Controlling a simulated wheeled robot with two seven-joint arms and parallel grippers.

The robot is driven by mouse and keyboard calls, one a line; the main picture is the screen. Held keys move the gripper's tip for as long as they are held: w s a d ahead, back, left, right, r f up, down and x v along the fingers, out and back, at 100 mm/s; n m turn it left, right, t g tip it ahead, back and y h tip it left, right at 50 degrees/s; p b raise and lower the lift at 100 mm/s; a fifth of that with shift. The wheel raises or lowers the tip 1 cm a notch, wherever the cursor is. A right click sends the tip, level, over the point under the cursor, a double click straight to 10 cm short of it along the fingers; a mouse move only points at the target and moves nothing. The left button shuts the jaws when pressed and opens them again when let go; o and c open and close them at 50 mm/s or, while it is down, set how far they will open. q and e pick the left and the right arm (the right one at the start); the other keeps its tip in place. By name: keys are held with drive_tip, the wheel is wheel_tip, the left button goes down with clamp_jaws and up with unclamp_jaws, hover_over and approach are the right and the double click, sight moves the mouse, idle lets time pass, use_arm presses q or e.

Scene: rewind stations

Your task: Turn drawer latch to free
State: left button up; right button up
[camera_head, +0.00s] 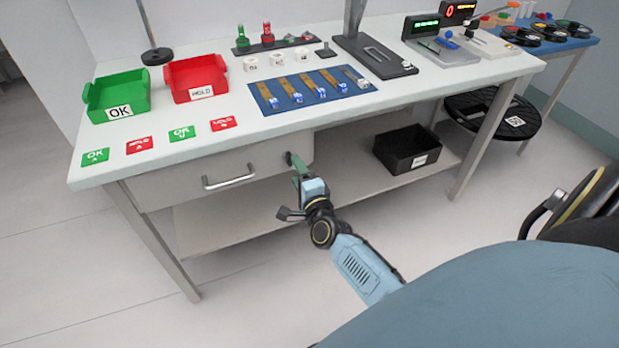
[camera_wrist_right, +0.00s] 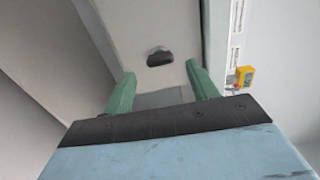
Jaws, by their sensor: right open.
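The drawer (camera_head: 190,184) is under the left part of the table and looks shut, with a metal bar handle (camera_head: 229,182) on its front. The drawer latch (camera_head: 289,158) is a small dark knob near the right end of the drawer front. In the right wrist view the dark latch (camera_wrist_right: 159,57) lies ahead, between and beyond the fingertips. My right gripper (camera_head: 294,164) is at the latch, its green fingers pointing at the drawer front. It also shows in the right wrist view (camera_wrist_right: 162,80), open, with nothing between the fingers. My left gripper is not in view.
The tabletop (camera_head: 235,122) carries a green OK bin (camera_head: 118,100), a red HOLD bin (camera_head: 196,82) and a blue mat (camera_head: 282,107) with several tools. A black box (camera_head: 407,158) sits on the lower shelf (camera_head: 350,185), right of my gripper. The floor in front is clear.

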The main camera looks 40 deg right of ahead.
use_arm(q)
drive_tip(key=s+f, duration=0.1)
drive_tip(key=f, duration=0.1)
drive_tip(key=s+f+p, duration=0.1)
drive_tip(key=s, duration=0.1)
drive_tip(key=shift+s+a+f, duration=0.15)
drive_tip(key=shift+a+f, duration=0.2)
use_arm(e)
drive_tip(key=v, duration=0.9)
